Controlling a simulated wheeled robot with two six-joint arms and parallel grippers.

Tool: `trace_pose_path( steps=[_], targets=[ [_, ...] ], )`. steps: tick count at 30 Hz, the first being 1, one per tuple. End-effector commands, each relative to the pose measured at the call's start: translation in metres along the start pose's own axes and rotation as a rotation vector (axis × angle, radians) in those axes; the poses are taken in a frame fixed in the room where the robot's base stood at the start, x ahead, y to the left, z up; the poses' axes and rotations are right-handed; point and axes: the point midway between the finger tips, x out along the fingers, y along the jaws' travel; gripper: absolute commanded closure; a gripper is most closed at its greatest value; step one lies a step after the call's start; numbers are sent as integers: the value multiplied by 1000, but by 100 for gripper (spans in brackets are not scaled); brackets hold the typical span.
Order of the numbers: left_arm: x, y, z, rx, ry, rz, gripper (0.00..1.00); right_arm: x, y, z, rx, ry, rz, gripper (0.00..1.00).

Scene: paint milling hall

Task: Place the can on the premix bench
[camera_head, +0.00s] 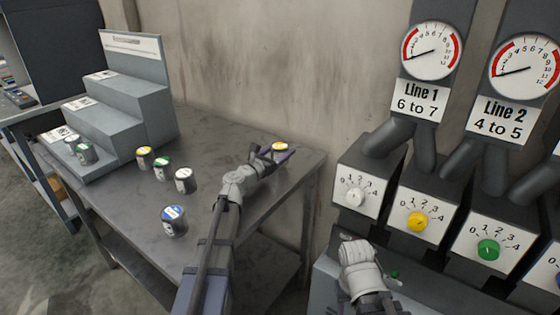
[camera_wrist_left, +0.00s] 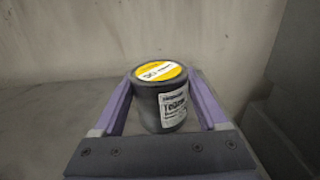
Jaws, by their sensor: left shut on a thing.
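The held can (camera_head: 279,147) is dark with a yellow lid and a white label; it also shows upright in the left wrist view (camera_wrist_left: 163,100). My left gripper (camera_head: 270,155) is shut on it, with a purple finger on each side of the can. They are at the far right corner of the grey metal bench (camera_head: 118,212), near the wall. I cannot tell whether the can's base touches the bench top. My right wrist (camera_head: 360,262) shows low in front of the dial panel; its fingers are not clear.
Cans with yellow (camera_head: 143,155), green (camera_head: 162,169), white (camera_head: 184,181) and blue (camera_head: 174,221) lids stand on the bench. A grey stepped rack (camera_head: 125,95) at the left holds another can (camera_head: 86,154). Gauges (camera_head: 432,50) and knobs (camera_head: 417,221) are at the right.

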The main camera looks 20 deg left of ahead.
Motion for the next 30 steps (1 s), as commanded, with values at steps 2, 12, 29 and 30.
trace_pose_path(
  steps=[2,12,29,30],
  targets=[
    [0,0,-16,0,0,0,93,16,-2,-1,0,0,0,50],
    [0,0,-17,0,0,0,93,17,-2,-1,0,0,0,50],
    [0,0,-19,0,0,0,0,19,-2,-1,0,0,0,50],
    [0,0,-18,0,0,0,0,18,-2,-1,0,0,0,50]
  ],
)
